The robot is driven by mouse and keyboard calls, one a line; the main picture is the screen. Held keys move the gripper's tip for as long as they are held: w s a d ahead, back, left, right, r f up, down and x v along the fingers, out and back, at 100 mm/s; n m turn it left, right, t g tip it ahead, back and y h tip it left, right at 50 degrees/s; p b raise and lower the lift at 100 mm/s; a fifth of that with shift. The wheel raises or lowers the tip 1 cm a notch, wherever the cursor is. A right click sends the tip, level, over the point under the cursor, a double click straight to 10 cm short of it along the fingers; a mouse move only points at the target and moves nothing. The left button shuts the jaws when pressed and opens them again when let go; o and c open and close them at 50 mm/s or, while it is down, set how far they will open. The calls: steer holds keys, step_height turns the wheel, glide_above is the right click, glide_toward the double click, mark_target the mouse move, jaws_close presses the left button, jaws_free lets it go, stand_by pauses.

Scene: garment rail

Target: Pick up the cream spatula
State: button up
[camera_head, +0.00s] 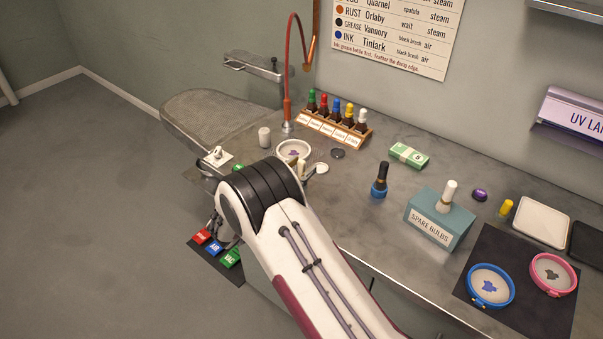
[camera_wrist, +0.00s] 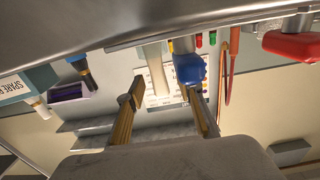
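A small cream upright piece (camera_head: 302,168) stands beside my arm in the head view, by a pale round dish. It may be the cream spatula's handle, but it is too small to be sure. In the wrist view a pale upright bar (camera_wrist: 153,56) shows beyond the gap between my fingers; I cannot tell whether it is the spatula. My gripper (camera_wrist: 162,98) is open, its two fingers apart with nothing held between them. In the head view my own arm hides most of the gripper.
A bottle rack (camera_head: 335,130) and a red hose stand (camera_head: 288,110) are behind. A black brush in a blue base (camera_head: 380,180) and the spare bulbs box (camera_head: 440,220) stand to the right. Coloured pedals (camera_head: 213,248) lie below. A blue object (camera_wrist: 190,68) shows near the right finger.

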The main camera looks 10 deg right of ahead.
steer(key=shift+w+d, duration=0.35)
steer(key=shift+c, duration=0.4)
jaws_close()
steer(key=shift+r, duration=0.15)
steer(key=shift+r, duration=4.85)
